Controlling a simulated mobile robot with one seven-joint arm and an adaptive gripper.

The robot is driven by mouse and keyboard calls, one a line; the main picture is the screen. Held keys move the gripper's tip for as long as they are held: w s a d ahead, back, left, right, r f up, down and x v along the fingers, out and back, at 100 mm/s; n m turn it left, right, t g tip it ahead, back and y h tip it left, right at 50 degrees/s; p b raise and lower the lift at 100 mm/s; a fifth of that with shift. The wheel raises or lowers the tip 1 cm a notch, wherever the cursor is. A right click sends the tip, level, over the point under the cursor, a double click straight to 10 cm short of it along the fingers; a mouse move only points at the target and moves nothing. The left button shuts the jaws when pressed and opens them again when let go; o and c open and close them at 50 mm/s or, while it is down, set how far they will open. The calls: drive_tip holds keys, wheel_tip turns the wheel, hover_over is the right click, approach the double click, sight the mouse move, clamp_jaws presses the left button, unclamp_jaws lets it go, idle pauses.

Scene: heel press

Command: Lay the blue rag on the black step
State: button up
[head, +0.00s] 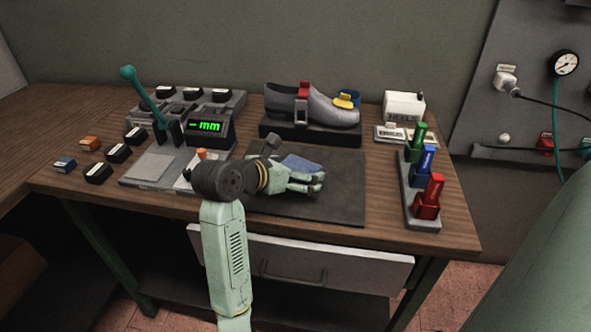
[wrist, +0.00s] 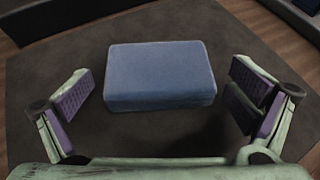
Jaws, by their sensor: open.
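The blue rag (head: 300,162) is a folded, flat block lying on the dark mat (head: 343,195). In the wrist view the rag (wrist: 160,75) lies straight ahead, between and beyond the spread fingers. My gripper (head: 316,182) is open and empty, its fingers reaching over the mat at the rag's near side; it also shows in the wrist view (wrist: 162,92). The arm hides part of the mat's left side. A low black step (head: 305,135) stands behind the mat, with a grey shoe (head: 335,108) on it.
A press with a teal lever (head: 145,95) and a green display (head: 208,127) stands left of the mat. A rack with green, blue and red pieces (head: 423,216) stands at the right. A white box (head: 404,105) is at the back right. The mat's right part is clear.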

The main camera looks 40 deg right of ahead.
drive_tip(key=shift+r, duration=0.3)
drive_tip(key=b+v, duration=0.3)
drive_tip(key=v, duration=0.9)
